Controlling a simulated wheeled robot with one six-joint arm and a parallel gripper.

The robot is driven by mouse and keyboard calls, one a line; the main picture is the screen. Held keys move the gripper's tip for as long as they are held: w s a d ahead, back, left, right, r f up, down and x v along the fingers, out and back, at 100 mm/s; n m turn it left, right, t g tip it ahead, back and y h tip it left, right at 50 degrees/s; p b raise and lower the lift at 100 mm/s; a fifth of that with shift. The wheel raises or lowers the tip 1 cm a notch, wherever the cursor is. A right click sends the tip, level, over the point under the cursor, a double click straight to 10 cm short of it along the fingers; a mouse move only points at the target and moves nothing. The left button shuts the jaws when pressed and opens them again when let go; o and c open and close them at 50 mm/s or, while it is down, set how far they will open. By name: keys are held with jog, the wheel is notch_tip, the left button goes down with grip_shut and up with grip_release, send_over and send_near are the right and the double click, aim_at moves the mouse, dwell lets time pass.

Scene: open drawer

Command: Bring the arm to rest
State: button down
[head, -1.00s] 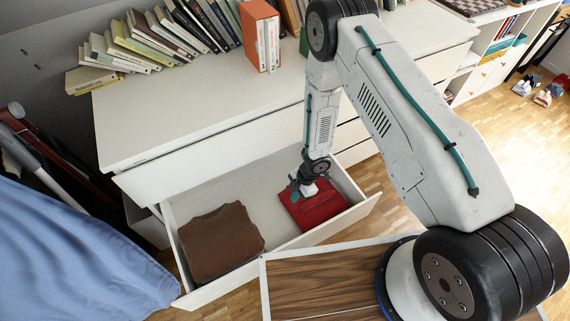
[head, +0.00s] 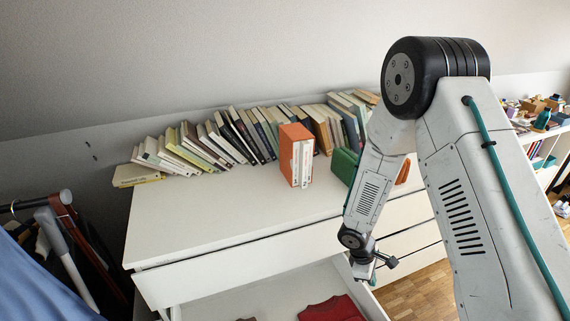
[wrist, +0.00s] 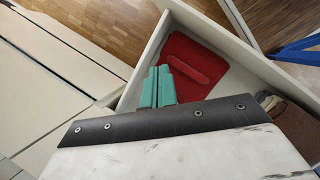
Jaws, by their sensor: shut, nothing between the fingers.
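My gripper (head: 376,276) hangs above the right side of the open drawer (head: 270,303) in the head view. In the wrist view its teal fingers (wrist: 157,87) are side by side, shut and empty. A red folded cloth (wrist: 190,58) lies flat in the drawer beyond the fingertips, apart from them. The red cloth (head: 332,309) also shows at the bottom edge of the head view, partly cut off. A brown cloth (wrist: 292,130) is partly visible in the wrist view, half hidden by my gripper's body.
A white dresser (head: 230,215) carries a leaning row of books (head: 205,145), an orange binder (head: 296,155) and a green object (head: 344,165). Hanging clothes (head: 30,270) are at the left. Wooden floor (head: 415,288) is bare at right.

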jog(key=s+d+r+m+g, duration=0.1)
jog(key=s+d+r+m, duration=0.15)
jog(key=r, duration=0.75)
jog(key=s+d+r+m+g, duration=0.1)
jog(key=s+r+m, duration=0.3)
jog(key=r, duration=0.7)
jog(key=s+a+r+m+t+y, duration=0.1)
jog(key=s+r+m+t+y, duration=0.1)
jog(key=s+r, duration=0.7)
jog(key=s+a+r+m+t+y, duration=0.1)
jog(key=s+r+m, duration=0.3)
jog(key=s+r, duration=0.5)
jog(key=shift+a+r+t+y, duration=0.3)
jog(key=shift+r+t+y, duration=0.4)
jog(key=shift+r, duration=1.05)
